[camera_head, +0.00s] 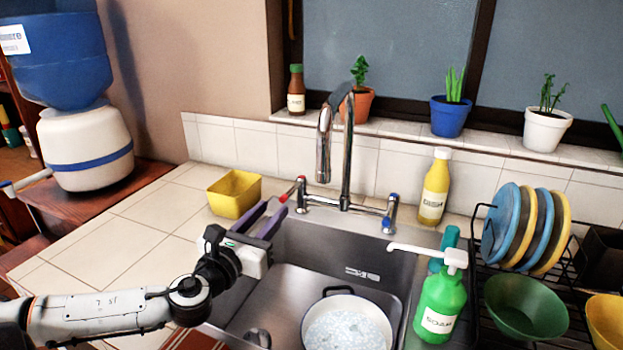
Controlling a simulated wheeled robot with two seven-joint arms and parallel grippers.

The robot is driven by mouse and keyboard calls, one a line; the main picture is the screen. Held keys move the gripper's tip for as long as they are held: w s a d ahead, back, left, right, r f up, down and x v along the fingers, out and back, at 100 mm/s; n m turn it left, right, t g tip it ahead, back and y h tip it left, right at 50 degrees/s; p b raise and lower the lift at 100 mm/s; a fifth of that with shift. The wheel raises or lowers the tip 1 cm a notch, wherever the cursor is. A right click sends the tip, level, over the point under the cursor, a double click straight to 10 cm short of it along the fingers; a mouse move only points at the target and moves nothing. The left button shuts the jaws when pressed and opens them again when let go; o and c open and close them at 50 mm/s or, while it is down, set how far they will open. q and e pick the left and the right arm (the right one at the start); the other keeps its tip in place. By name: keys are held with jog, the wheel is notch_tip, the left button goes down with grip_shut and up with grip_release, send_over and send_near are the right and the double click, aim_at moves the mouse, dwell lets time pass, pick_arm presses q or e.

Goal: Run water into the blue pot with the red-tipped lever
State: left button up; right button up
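A chrome tap (346,150) stands behind the sink, its spout pointing down. No stream of water shows. The red-tipped lever (290,191) is on the tap's left, and a blue-tipped lever (390,213) is on its right. A round pot (382,325) with a dark handle sits in the sink basin. Its inside is white with a pale speckled look; its outer colour is hidden. My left gripper (273,208) is open over the sink's left rim, its two dark purple fingers pointing toward the red-tipped lever, just short of it. My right gripper is not in view.
A yellow tub (235,195) stands left of the tap. A green soap bottle (440,302) and yellow dish bottle (434,188) stand right of it. A dish rack (487,285) is at the right. A blue plant pot (450,117) is on the sill. The left counter is mostly clear.

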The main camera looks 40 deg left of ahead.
aim_at(289, 190)
pick_arm(q)
jog(key=shift+w+a, duration=0.15)
jog(key=shift+w, duration=0.3)
jog(key=x, duration=0.9)
grip_shut()
